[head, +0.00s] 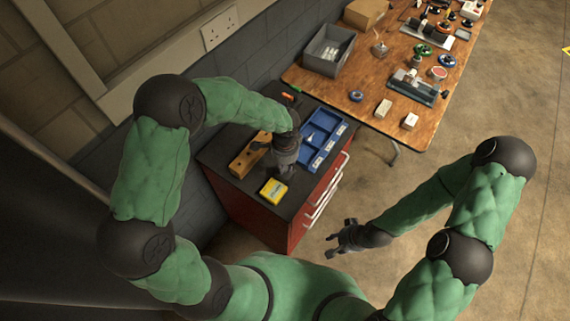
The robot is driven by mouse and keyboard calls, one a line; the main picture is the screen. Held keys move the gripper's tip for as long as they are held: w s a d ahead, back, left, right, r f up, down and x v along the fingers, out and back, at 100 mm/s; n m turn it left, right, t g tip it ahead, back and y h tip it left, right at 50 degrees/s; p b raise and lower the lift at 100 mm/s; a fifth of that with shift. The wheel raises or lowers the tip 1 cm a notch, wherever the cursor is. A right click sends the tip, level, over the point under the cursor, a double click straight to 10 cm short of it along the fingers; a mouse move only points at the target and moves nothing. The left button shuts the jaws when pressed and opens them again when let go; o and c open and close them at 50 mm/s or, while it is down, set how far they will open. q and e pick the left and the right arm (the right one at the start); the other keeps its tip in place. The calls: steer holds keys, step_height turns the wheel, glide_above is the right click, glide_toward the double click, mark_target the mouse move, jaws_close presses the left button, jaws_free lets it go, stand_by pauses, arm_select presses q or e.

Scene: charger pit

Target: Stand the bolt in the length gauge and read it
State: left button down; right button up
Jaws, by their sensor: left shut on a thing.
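My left gripper (284,172) points down over the dark top of the red cabinet, between a wooden block and a blue tray. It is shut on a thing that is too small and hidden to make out. I cannot pick out the bolt. The wooden block (242,164), with dark marks on its top, lies left of the gripper; I cannot tell whether it is the length gauge. My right gripper (334,243) hangs empty over the floor, right of the cabinet, with its fingers apart.
The red cabinet (277,232) carries a blue compartment tray (322,138), a yellow box (273,190) and an orange-handled tool (289,97). A wooden bench (376,78) behind holds a grey bin (329,50), small boxes and tools. Open floor lies at the right.

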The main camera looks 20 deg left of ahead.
mark_target(285, 167)
arm_select(q)
steer(key=shift+f+b, duration=0.35)
steer(key=shift+f, duration=0.2)
steer(key=c, duration=1.1)
jaws_free()
step_height(285, 167, up, 12)
stand_by(0.4)
